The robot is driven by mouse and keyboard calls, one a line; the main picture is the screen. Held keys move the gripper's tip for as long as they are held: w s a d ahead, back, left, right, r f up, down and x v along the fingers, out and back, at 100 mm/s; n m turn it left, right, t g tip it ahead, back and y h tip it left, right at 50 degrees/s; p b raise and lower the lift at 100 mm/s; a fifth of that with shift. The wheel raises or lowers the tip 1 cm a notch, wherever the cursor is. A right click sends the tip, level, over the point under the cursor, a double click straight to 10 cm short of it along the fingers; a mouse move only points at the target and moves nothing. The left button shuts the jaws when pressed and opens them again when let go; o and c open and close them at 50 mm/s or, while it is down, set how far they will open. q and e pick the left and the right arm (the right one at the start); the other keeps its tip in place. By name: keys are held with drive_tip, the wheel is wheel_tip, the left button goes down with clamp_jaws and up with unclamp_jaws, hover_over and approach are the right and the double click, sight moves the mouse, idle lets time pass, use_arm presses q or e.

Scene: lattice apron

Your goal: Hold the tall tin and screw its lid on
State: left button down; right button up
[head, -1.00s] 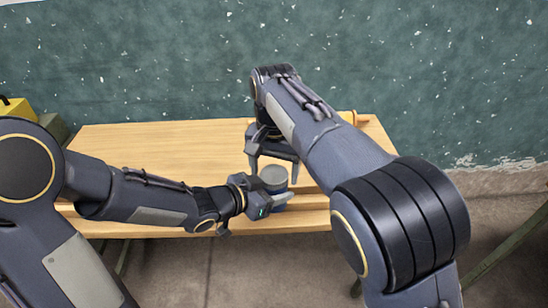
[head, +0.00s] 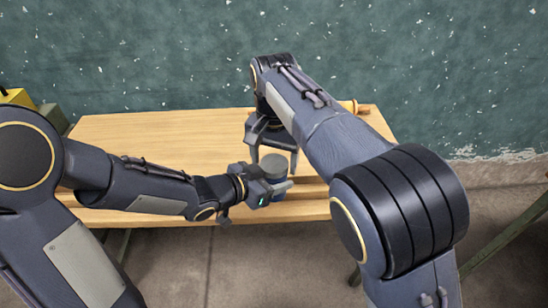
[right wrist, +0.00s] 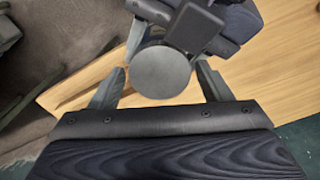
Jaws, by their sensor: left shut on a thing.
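The tall tin (head: 279,192) stands upright near the table's front edge, its dark blue body mostly hidden by my left gripper. A flat, round grey lid (head: 272,160) covers its top; the right wrist view shows the lid as a plain disc (right wrist: 161,72). I cannot tell how firmly it sits. My left gripper (head: 277,190) is shut on the tin's body from the left. My right gripper (head: 274,168) points down over the tin. In the right wrist view its fingers (right wrist: 160,86) are spread either side of the lid, with a gap on both sides.
The wooden table (head: 150,140) has free room at its left and back. A wooden rod-like piece (head: 355,107) lies at the back right. Yellow and green boxes (head: 18,97) stand beyond the left end. A speckled green wall (head: 150,50) stands behind.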

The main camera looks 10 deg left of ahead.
drive_tip(key=shift+o, duration=0.9)
wheel_tip(320, 180, up, 12)
idle(0.4)
